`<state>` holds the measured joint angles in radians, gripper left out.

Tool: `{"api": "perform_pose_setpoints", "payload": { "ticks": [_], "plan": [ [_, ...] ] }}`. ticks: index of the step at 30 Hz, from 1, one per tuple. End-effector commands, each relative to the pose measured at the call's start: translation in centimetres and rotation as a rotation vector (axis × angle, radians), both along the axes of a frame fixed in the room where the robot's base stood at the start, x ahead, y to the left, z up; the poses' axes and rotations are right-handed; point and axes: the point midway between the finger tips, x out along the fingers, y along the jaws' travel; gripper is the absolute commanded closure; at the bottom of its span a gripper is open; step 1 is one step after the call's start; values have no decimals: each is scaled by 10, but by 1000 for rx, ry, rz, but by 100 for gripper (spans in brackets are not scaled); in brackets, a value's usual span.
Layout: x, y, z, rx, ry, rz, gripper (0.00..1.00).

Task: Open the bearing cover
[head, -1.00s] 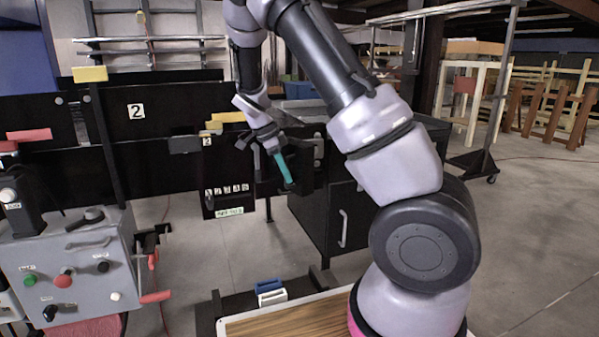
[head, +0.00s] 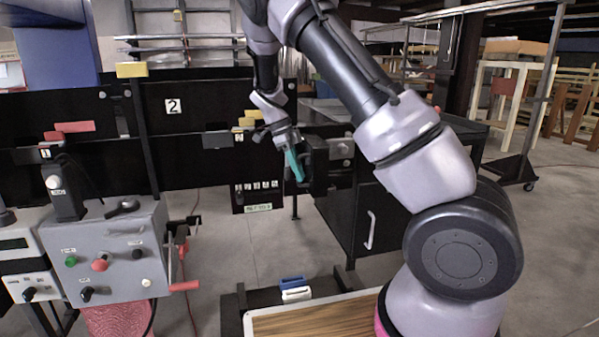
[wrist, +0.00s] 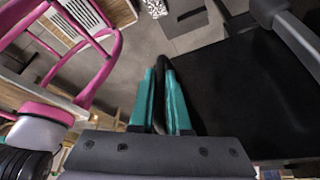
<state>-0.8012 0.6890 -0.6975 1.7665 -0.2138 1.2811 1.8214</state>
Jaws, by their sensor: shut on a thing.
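The bearing cover seems to be the black box-like part (head: 317,166) at the conveyor's end, beside a silver fitting, in the head view. My gripper (head: 294,164) is at its left side with teal fingers pointing down. In the wrist view my gripper (wrist: 165,90) has its teal fingers closed on a thin black loop-like handle (wrist: 167,70). A broad black panel (wrist: 245,95), perhaps the cover's face, fills the right of that view. Where the handle joins the cover is hidden.
A grey control box (head: 115,250) with buttons stands at the left. A black cabinet (head: 375,215) stands behind my arm. A wood-topped tray (head: 310,322) is low in front. A labelled black panel (head: 258,198) hangs left of my gripper. Open floor lies at right.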

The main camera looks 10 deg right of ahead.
Motion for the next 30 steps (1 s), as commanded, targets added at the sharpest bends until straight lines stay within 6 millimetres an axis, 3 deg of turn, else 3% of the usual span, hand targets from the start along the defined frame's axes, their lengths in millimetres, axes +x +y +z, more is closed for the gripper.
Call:
{"api": "perform_pose_setpoints", "payload": {
  "ticks": [2,3,4,17,30],
  "plan": [
    [0,0,0,0,0,1,100],
    [0,0,0,0,0,1,81],
    [0,0,0,0,0,1,73],
    [2,3,9,1,-1,1,73],
    [19,30,84,1,-3,3,73]
  ]
}}
